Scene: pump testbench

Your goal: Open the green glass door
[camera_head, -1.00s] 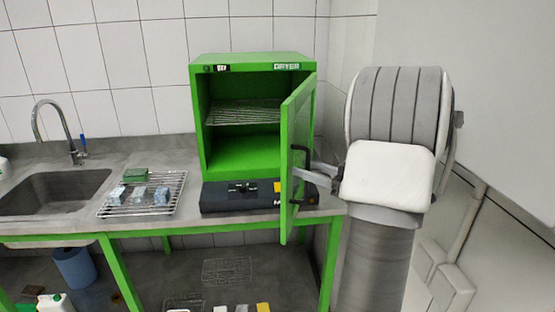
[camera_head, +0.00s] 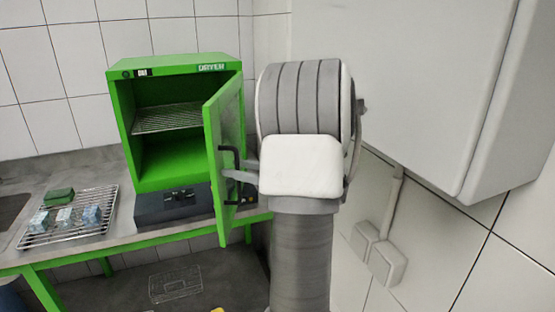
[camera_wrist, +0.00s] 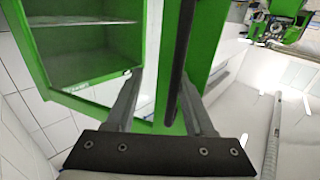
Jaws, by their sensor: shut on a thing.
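The green dryer (camera_head: 178,63) stands on the bench, its front open with a wire shelf inside. Its green-framed glass door (camera_head: 214,150) is swung well out on the right-hand hinge side. A dark bar handle (camera_head: 236,157) runs down the door's outer face. It also shows in the wrist view as a black bar (camera_wrist: 180,55). My gripper (camera_head: 232,175) is at the handle, shut on it, with the fingers on either side in the wrist view (camera_wrist: 160,85). My arm hides part of the area right of the door.
A wire rack (camera_head: 70,232) with small blue-white blocks and a green block (camera_head: 59,195) lies left of the dryer. A dark control base (camera_head: 175,203) is under the dryer. A large white cabinet (camera_head: 420,80) hangs on the right wall.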

